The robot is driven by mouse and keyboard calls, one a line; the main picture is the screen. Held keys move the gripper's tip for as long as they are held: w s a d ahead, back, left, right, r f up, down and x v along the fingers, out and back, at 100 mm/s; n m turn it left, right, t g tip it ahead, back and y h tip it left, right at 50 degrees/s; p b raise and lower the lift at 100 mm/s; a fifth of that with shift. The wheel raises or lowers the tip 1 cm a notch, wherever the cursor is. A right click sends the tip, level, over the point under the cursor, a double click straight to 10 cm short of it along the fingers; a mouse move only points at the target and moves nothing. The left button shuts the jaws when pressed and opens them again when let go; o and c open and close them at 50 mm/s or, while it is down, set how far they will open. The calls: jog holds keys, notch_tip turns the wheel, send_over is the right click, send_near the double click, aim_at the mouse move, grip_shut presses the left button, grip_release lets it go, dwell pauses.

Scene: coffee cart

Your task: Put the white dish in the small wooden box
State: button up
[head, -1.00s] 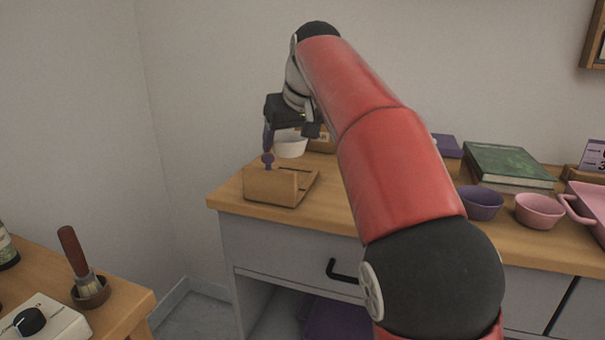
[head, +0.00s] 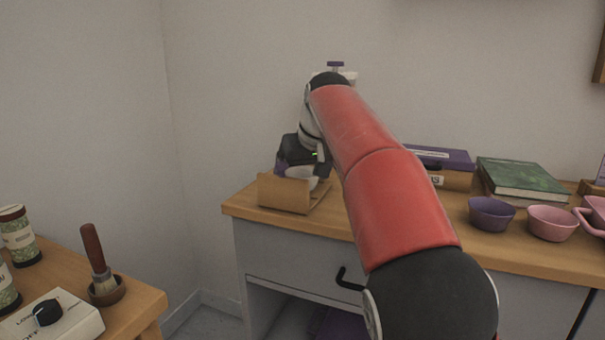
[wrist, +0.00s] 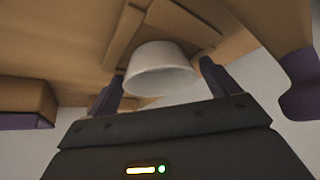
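The white dish (head: 301,173) is low at the small wooden box, just behind and above its front wall. The small wooden box (head: 284,195) stands on the left end of the wooden counter. My gripper (head: 300,167) is over the box with purple fingers pointing down.
To the right on the counter are a purple box (head: 445,157), a green book (head: 521,177), a purple cup (head: 491,213) and a pink cup (head: 551,222). A brush (head: 96,250) stands on the lower left table. My arm hides part of the counter.

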jog(key=shift+r, duration=0.25)
jog(key=p+v, duration=0.2)
jog(key=v, duration=0.9)
jog(key=shift+s+r, duration=0.2)
jog(key=shift+r, duration=0.15)
jog(key=shift+s+d, duration=0.1)
jog(key=shift+d, duration=0.05)
